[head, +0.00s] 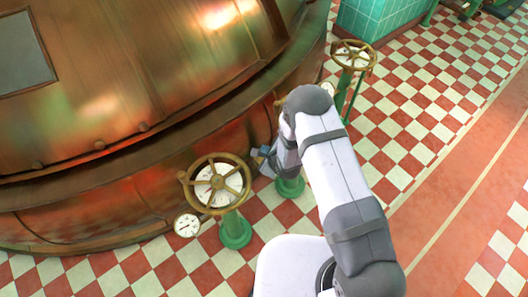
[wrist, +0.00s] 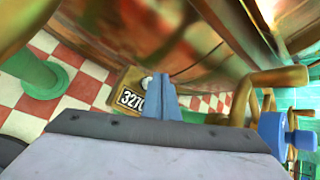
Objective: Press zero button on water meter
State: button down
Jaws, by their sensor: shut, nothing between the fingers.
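A pale round button (wrist: 147,82) sits beside the display, partly hidden by my fingers. My gripper (wrist: 163,84) is shut and empty, its blue fingertips over the meter's right side in the picture. I cannot tell whether the tips touch the button. In the head view my gripper (head: 264,158) is beside the kettle, and my arm hides most of the meter area.
The large copper kettle (head: 130,110) curves close beside my gripper. A brass handwheel (head: 216,182) on a green stand is left of it, with a gauge (head: 187,225) below. Another handwheel (head: 354,55) stands behind. Green pipe (wrist: 40,77) rises at left in the wrist view. Checkered floor is open at right.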

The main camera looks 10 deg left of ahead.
jog(key=shift+f+b, duration=0.45)
jog(key=shift+f, duration=0.05)
dwell(0.4)
jog(key=shift+r, duration=0.1)
dwell(0.3)
jog(key=shift+r+p, duration=0.75)
jog(key=shift+r, duration=0.1)
notch_tip(320, 180, up, 5)
jog(key=p, duration=0.4)
dwell(1.0)
